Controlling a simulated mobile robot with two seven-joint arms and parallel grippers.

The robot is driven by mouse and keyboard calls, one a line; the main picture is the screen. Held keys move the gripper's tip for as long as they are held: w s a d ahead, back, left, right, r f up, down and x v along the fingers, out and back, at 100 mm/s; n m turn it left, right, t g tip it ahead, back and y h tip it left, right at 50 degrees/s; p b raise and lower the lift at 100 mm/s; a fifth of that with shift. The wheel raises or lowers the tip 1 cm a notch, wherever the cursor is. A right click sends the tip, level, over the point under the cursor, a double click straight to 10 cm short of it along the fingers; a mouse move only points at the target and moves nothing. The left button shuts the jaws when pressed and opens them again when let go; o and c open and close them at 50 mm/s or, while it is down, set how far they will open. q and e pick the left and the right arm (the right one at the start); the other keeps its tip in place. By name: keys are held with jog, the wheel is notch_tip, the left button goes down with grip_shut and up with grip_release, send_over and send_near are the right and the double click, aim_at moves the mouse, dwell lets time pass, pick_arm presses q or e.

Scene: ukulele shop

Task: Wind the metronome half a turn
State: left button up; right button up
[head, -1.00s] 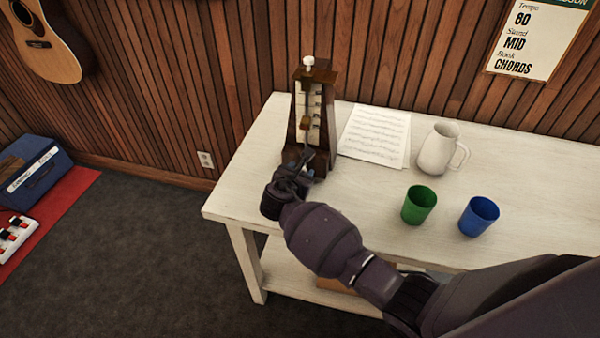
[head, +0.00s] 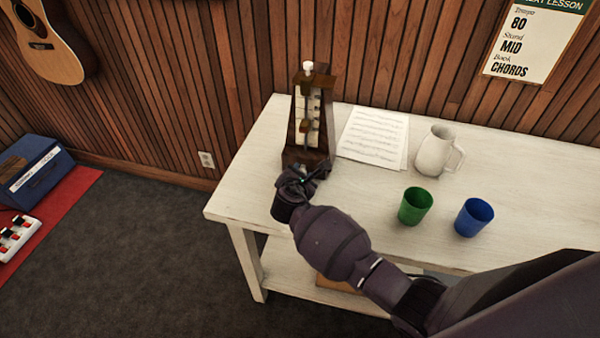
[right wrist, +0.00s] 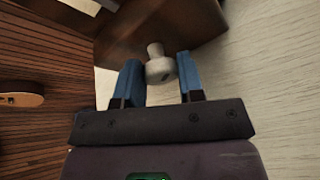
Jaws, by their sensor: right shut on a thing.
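The metronome (head: 317,150), a dark wooden pyramid with a pale scale face and a white knob on top, stands upright at the table's back left. Its winding key (right wrist: 160,68), a pale round knob on a short stem, sticks out of the wooden body in the right wrist view. My right gripper (head: 300,174) is at the metronome's lower front. In the head view the gripper hides the key. My left gripper is not in view.
The white table (head: 262,185) also holds sheet music (head: 372,138), a white pitcher (head: 436,152), a green cup (head: 414,206) and a blue cup (head: 474,217), all right of the metronome. The wood-panelled wall is close behind. The table's front left is clear.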

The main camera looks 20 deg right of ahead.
jog(key=shift+s+d+f+m+t+y, duration=0.1)
jog(key=shift+m+t+y, duration=0.35)
jog(key=shift+m, duration=0.55)
jog(key=o, duration=0.9)
jog(key=shift+s, duration=0.15)
jog(key=p+v, duration=0.1)
jog(key=v, duration=0.9)
jog(key=shift+s+r, duration=0.2)
jog(key=shift+r, duration=0.05)
